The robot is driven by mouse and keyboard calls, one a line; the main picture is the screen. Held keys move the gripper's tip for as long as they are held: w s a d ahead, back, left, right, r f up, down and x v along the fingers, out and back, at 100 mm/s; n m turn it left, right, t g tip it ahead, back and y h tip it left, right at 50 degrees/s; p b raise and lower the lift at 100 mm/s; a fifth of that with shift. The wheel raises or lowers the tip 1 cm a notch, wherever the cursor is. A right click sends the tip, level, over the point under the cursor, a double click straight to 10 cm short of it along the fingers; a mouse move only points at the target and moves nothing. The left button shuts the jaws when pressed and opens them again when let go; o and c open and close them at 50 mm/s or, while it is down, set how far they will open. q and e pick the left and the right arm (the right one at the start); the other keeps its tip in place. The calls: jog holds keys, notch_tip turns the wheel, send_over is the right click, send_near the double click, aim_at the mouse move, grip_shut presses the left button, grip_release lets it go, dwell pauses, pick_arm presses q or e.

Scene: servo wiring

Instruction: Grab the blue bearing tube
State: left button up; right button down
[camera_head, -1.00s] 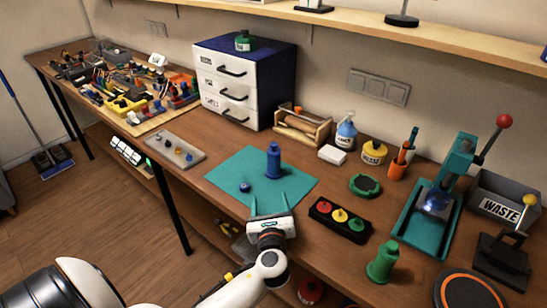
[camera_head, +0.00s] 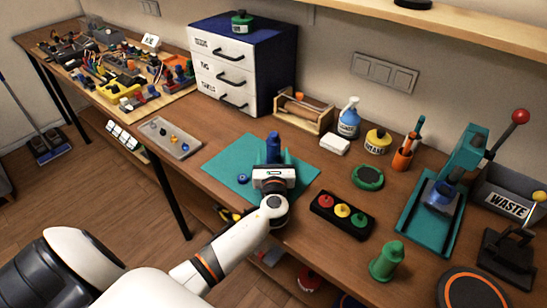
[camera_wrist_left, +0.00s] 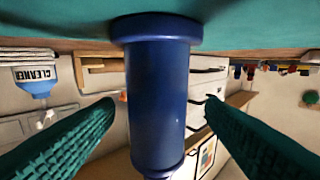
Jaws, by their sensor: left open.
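The blue bearing tube (camera_head: 273,146) stands upright on the teal mat (camera_head: 226,150) in the head view. In the left wrist view the tube (camera_wrist_left: 157,90) fills the middle of the picture, between the two green fingers. My left gripper (camera_head: 272,160) is open, its fingers reaching to the tube with one on each side. In the wrist view gaps show between the fingers and the tube. The gripper body hides the tube's lower part in the head view. My right gripper is in neither view.
A small blue cap (camera_head: 242,179) lies on the mat left of the gripper. A black box with coloured buttons (camera_head: 342,216) is to the right. A grey tray (camera_head: 170,138) with small parts is to the left. A wooden caddy (camera_head: 304,114) stands behind.

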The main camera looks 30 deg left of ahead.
pick_arm(q)
jog(key=x, duration=0.4)
jog(key=shift+w+f, duration=0.15)
jog(key=c, duration=1.1)
jog(key=shift+c, duration=0.2)
